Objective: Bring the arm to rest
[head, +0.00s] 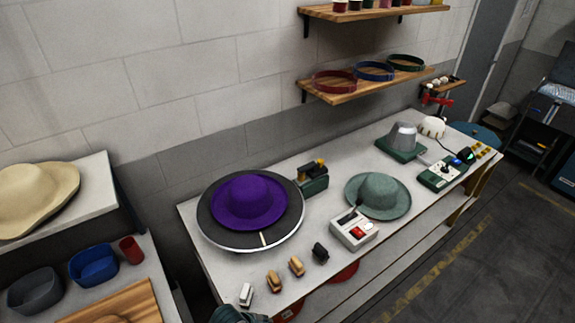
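Neither of my grippers shows clearly in the head view, and no arm reaches over the table. A purple hat (248,200) sits on a round dark plate (215,228) with a pale rim at the left of the white table (225,285). A grey-green hat (377,195) lies on the table right of it. A dark teal shape (236,315) is cut off at the bottom edge; I cannot tell what it is.
A control box (353,231) with a red button stands before the green hat. Small blocks (274,280) line the front edge. A metal form (403,137) stands farther back. A shelf (372,85) with hat bands hangs above. Left, a beige hat (38,198) lies on a shelf.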

